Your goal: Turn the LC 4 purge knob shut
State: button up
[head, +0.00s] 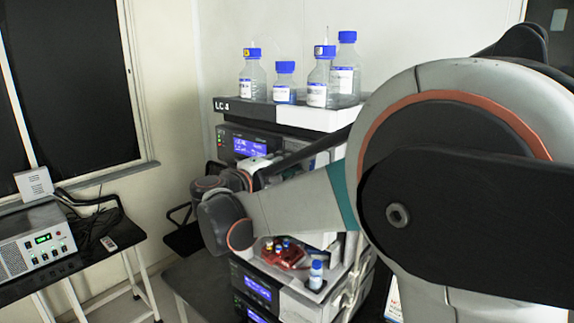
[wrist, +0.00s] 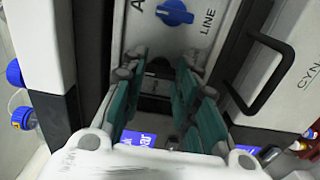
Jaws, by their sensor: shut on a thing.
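The column stack (head: 232,107) stands in the middle of the head view. Its top label starts with "LC", but the number is hard to read. In the wrist view my gripper (wrist: 159,78) has its green-padded fingers spread around a dark part (wrist: 156,86) on the front panel, likely the purge knob, and is shut on it. The knob's shape and turn angle are mostly hidden in shadow between the fingers. A blue knob (wrist: 175,12) beside the word "LINE" sits just beyond the fingertips. In the head view my arm hides the fingertips.
Several blue-capped bottles (head: 318,84) stand on top of the stack. A lit display (head: 249,147) is on the upper module. A black handle (wrist: 268,75) sticks out right of the fingers. A red tray with vials (head: 284,254) sits lower. A side table (head: 85,262) holds a box.

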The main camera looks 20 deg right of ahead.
jog(key=o, duration=0.8)
jog(key=v, duration=1.2)
